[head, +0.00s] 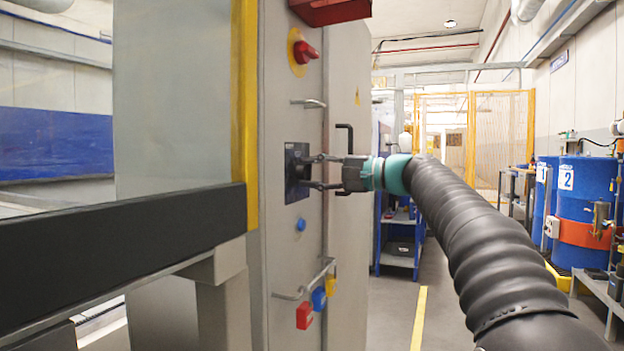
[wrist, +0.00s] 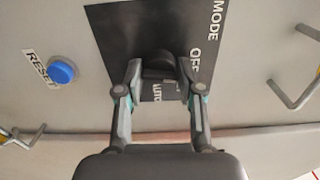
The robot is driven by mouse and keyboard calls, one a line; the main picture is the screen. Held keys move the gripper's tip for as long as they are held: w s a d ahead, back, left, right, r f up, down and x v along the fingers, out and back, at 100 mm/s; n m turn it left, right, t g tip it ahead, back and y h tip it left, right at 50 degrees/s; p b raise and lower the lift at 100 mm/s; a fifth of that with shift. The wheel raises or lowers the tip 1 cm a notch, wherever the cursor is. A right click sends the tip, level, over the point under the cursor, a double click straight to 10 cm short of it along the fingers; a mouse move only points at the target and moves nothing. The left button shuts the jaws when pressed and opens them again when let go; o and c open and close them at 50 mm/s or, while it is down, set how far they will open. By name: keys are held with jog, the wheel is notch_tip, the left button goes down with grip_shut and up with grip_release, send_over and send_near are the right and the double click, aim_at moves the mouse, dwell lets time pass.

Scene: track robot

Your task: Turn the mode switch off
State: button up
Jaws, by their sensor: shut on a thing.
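The mode switch is a black knob (wrist: 158,64) on a square black plate (wrist: 115,25), which also shows on the cabinet's narrow side in the head view (head: 297,150). The plate reads MODE, with OFF near the knob's right side and AUTO just below the knob in the wrist view. My gripper (head: 313,171) reaches the plate from the right. In the wrist view my gripper (wrist: 163,72) has one finger on each side of the knob and is shut on it. The fingers partly hide the labels, and I cannot tell which position the knob points to.
A red rotary switch on a yellow disc (head: 305,52) is above. A blue RESET button (wrist: 62,71) sits beside the plate. Metal handles (head: 309,103) stick out nearby. Red (head: 304,315) and blue (head: 319,298) tags hang below. Blue drums (head: 585,205) stand far right.

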jog(key=shift+n+b, duration=0.35)
jog(key=shift+n, duration=0.65)
jog(key=o, duration=1.1)
jog(key=v, duration=1.2)
